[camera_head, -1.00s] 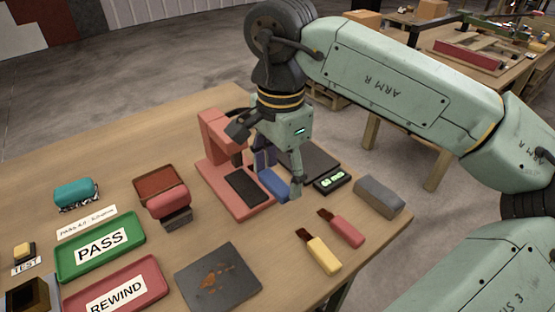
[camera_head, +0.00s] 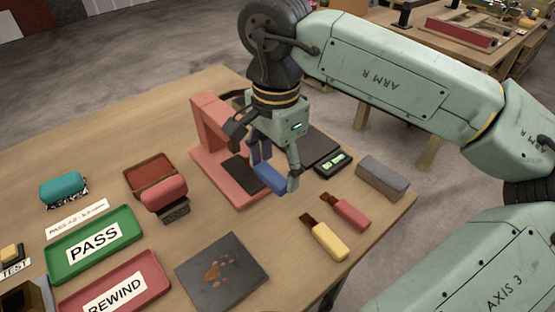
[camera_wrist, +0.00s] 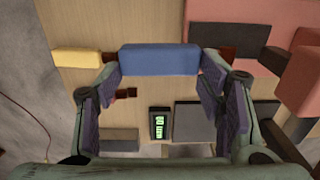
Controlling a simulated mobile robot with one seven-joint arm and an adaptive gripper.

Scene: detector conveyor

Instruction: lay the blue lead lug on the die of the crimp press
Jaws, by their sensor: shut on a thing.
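The blue lead lug (camera_head: 270,178) is held crosswise in my gripper (camera_head: 275,170); it also shows in the wrist view (camera_wrist: 160,60), between the fingertips. A dark brown tip (camera_wrist: 227,56) sticks out at its right end there. The crimp press (camera_head: 208,125) is a salmon-red frame with a flat base. Its dark die plate (camera_head: 241,172) lies on the base, left of the lug in the head view. The lug's exact height is unclear.
The yellow lead (camera_head: 330,241) and red lead (camera_head: 351,212) lie front right. A grey block (camera_head: 382,176), green-lit meter (camera_head: 332,164) and dark plate (camera_head: 318,150) are right of the press. Left are the green PASS tray (camera_head: 70,265) and red REWIND tray (camera_head: 150,275).

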